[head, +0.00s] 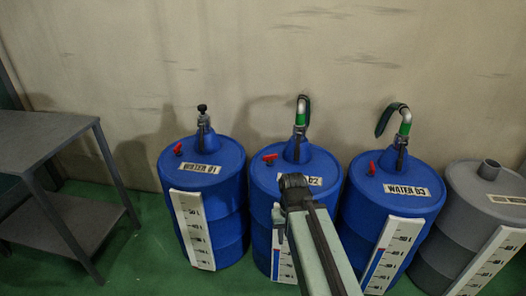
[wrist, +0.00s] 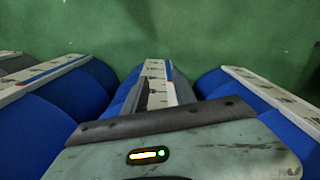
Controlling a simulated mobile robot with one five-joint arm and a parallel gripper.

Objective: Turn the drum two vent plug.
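Drum two (head: 261,192) is the middle blue drum, its label partly hidden behind my arm. Its red vent plug (head: 270,158) sits on the left of the top, clear of my arm. My arm reaches up from the bottom, and its end stands in front of the drum's upper front. My gripper (head: 279,218) shows only as a small pale part hanging there, below the plug and apart from it. In the wrist view, a dark finger-like part (wrist: 136,97) shows beyond the wrist housing, before the middle drum's white scale (wrist: 158,84). The finger gap is not clear, and the plug is out of that view.
Drum one (head: 203,190) stands left and drum three (head: 391,205) right, each with a red plug. Curved pipes rise from drums two and three. A grey drum (head: 470,205) stands far right, a metal table (head: 45,137) left. Green floor (head: 130,255) is free between the table and drum one.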

